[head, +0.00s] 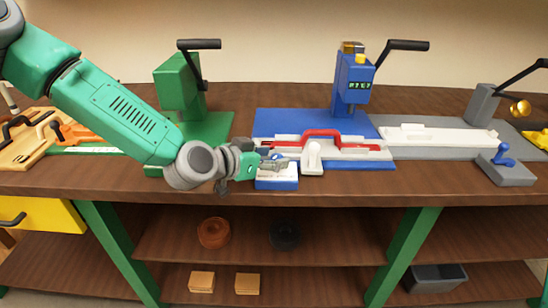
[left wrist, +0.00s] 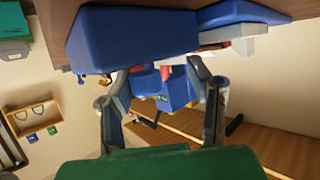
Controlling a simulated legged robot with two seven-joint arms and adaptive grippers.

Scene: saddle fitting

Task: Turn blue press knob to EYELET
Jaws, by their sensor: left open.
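The blue press (head: 355,82) stands upright at the back of its blue base, with a black lever, a yellow top piece and a small green-lit display. In front is a blue control box (head: 277,183) with a pale top; it fills the top of the left wrist view (left wrist: 130,38). My left gripper (head: 273,163) is at this box's top, its fingers open and spread in the left wrist view (left wrist: 160,78). A small blue bit, perhaps the knob, shows by the fingertips, mostly hidden; its setting cannot be read. My right gripper is out of view.
A green press (head: 178,85) stands behind my left arm. A grey station (head: 485,105) is at the right. The bench's front edge is close below the box.

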